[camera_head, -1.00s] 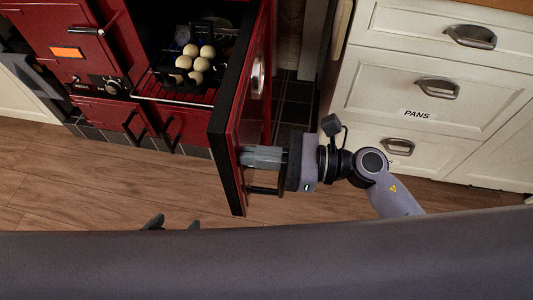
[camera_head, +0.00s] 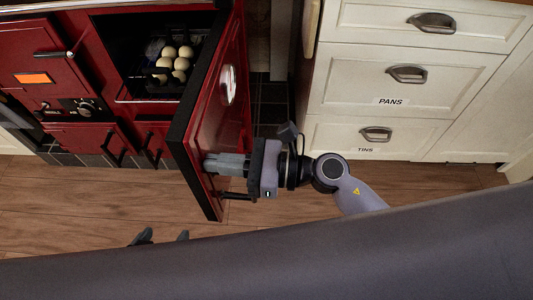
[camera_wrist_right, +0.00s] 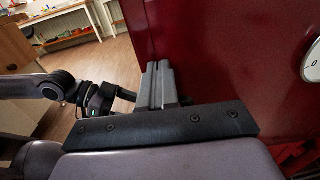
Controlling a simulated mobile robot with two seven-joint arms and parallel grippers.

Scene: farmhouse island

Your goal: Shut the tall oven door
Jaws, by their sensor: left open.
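The tall oven door (camera_head: 215,125) is red with a black edge and stands open, swung out from the red range. Its outer face carries a round white dial (camera_head: 228,84) and a dark bar handle (camera_head: 236,196). My right gripper (camera_head: 210,163) is shut, its fingertips at the door's outer face beside the handle; it holds nothing. The right wrist view shows its two fingers (camera_wrist_right: 157,85) together against the red panel. The oven cavity (camera_head: 125,45) is dark and holds several pale round items (camera_head: 172,62). My left gripper (camera_head: 161,238) is open and empty, low in the head view, away from the door.
White drawers labelled PANS (camera_head: 390,101) and TINS stand to the right. Lower range doors (camera_head: 88,140) with dark handles are at left. The wood floor (camera_head: 65,200) before the range is clear. My own grey body fills the bottom of the head view.

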